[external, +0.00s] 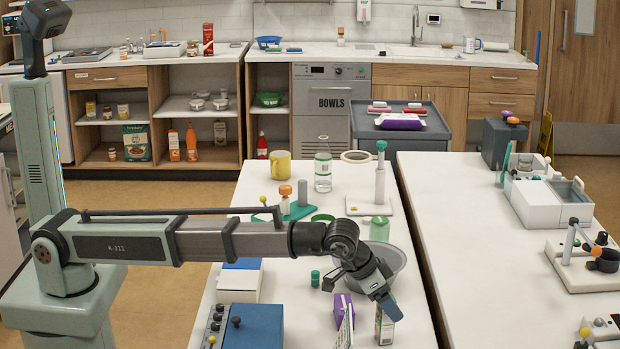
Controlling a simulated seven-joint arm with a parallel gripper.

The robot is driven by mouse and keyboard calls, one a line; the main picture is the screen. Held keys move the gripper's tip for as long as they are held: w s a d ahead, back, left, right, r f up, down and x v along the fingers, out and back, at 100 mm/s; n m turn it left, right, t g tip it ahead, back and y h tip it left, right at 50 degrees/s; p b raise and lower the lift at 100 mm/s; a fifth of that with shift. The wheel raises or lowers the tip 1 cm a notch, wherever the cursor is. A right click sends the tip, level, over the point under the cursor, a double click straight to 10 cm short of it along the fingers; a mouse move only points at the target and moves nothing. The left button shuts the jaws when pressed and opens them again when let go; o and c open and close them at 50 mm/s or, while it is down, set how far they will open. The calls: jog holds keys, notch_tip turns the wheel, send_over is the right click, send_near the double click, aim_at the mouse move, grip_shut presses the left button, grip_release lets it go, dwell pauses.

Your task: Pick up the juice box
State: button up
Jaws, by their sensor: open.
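A small white and green carton (384,326), which looks like the juice box, stands near the front of the white table, partly hidden by my gripper. My gripper (386,302) is at the end of the outstretched arm, pointing down and right, with its blue tip just above or in front of the carton's top. I cannot tell whether it touches the carton. The jaws are open and nothing shows held in them. A purple box (343,308) stands just left of the carton.
A grey bowl (395,259) sits behind my gripper. A small green-capped bottle (315,279) and a blue box with knobs (254,325) are to the left. A white panel (346,331) stands before the purple box. The table's right edge is close to the carton.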

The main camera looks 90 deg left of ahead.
jog(key=shift+w+f, duration=0.4)
jog(key=shift+f, duration=0.2)
jog(key=c, duration=1.2)
